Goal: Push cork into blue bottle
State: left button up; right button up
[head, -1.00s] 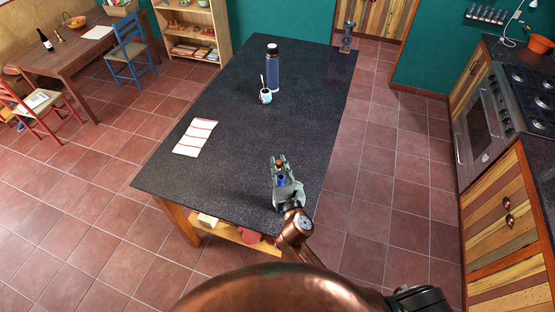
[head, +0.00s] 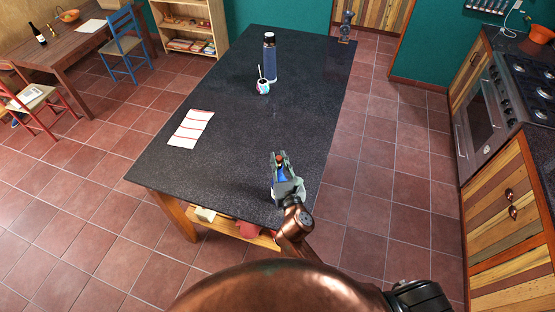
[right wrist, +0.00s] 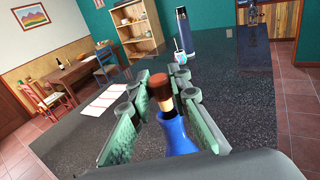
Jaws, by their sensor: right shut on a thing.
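The blue bottle (head: 281,175) is at the near right corner of the dark tabletop. In the right wrist view the bottle (right wrist: 178,137) looks upright, with its lower part hidden by my gripper. The reddish-brown cork (right wrist: 160,86) sits at the top of the bottle's neck, with much of it showing above; how deep it sits I cannot tell. My right gripper (head: 281,157) has its green-grey fingers on both sides of the cork and neck and is shut on the cork. The cork (head: 280,158) shows small between the fingertips in the head view. My left gripper is not in view.
The tabletop's middle is clear. A stove (head: 505,100) stands right, across an open floor.

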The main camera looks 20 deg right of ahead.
jog(key=shift+s+p, duration=0.15)
jog(key=shift+p, duration=0.15)
jog(key=shift+f+p, duration=0.15)
jog(key=shift+p, duration=0.2)
dwell(1.4)
jog(key=shift+f+b, duration=0.5)
jog(key=shift+f, duration=0.65)
dwell(1.5)
jog(key=o, duration=0.8)
jog(key=s, duration=1.2)
jog(key=shift+a+r, duration=0.25)
jog(key=shift+r, duration=0.05)
